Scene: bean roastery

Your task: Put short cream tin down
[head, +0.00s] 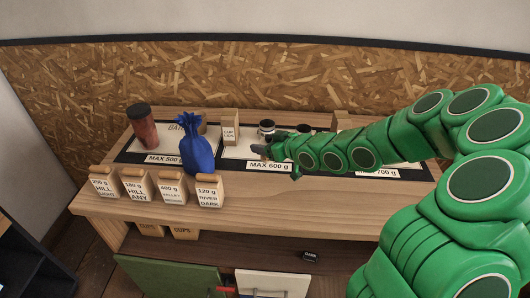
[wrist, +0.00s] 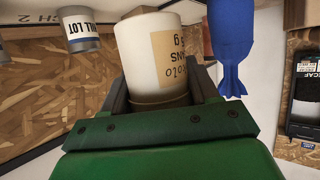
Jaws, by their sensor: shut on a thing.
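The short cream tin (wrist: 150,50), with a tan printed label, sits between the jaws of my gripper (wrist: 160,85) in the wrist view. The jaws are shut on its sides. In the head view my gripper (head: 268,150) is low over the middle of the counter, just behind the MAX 600 g sign (head: 269,166). The tin is mostly hidden there behind the gripper, so I cannot tell whether its base touches the surface.
A blue tied bag (head: 195,148) stands left of my gripper, with a dark-lidded red-brown canister (head: 142,128) farther left. A cup lids box (head: 230,127) and a small dark-topped container (head: 266,128) stand behind. Several labelled bags line the counter's front left.

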